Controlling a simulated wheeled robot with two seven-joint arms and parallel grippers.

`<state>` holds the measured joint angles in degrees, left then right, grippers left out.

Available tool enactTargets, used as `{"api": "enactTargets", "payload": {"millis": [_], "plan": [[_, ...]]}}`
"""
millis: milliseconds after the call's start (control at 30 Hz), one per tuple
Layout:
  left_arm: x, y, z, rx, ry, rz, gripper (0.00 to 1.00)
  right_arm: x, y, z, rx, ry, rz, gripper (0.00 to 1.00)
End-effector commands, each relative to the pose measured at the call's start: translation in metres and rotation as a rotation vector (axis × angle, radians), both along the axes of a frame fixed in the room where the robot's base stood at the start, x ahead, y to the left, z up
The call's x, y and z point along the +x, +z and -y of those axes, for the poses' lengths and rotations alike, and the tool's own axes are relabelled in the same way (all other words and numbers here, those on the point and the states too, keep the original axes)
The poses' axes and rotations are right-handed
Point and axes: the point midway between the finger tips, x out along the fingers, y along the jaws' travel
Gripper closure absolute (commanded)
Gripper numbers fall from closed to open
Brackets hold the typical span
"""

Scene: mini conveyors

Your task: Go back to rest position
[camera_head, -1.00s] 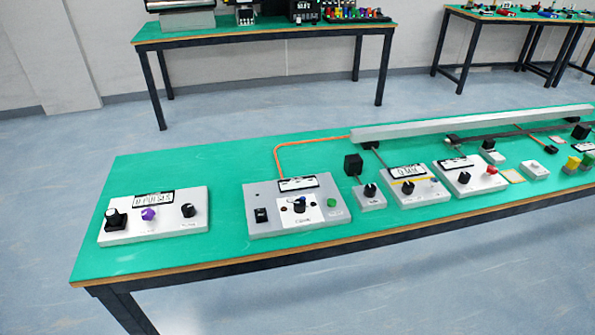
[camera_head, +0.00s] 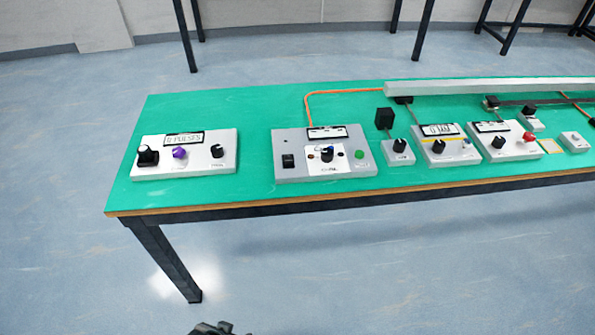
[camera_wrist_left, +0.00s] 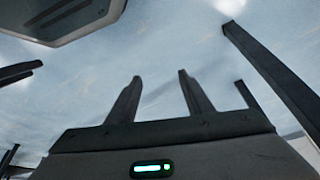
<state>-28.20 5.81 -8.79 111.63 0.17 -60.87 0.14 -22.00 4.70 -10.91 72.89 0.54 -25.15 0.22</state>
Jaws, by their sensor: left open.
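My left gripper (camera_wrist_left: 158,95) shows in the left wrist view with its two dark fingers apart and nothing between them. Blurred pale floor lies beyond the fingers. In the head view a small dark piece (camera_head: 220,328), likely part of my own arm, shows at the bottom edge, in front of and below the table. It touches nothing on the table. My right gripper is in neither view.
A green table (camera_head: 240,105) crosses the head view. It carries a white pulse-counter box (camera_head: 150,170), a grey control box (camera_head: 290,173), several smaller boxes and a long white rail (camera_head: 480,87). Floor in front of the table is clear.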

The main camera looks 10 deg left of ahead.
Motion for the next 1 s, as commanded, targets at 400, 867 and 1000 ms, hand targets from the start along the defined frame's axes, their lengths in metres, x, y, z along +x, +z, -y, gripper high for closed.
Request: {"api": "enactTargets", "payload": {"millis": [400,867,1000], "plan": [[-0.016,-0.141,0.013,-0.032,-0.016,0.067,0.53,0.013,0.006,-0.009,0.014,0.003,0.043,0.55],[-0.031,-0.174,0.015,-0.042,-0.023,0.096,0.53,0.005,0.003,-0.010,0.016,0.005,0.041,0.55],[-0.031,-0.173,0.014,-0.041,-0.023,0.095,0.53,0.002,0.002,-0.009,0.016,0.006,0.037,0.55]]}}
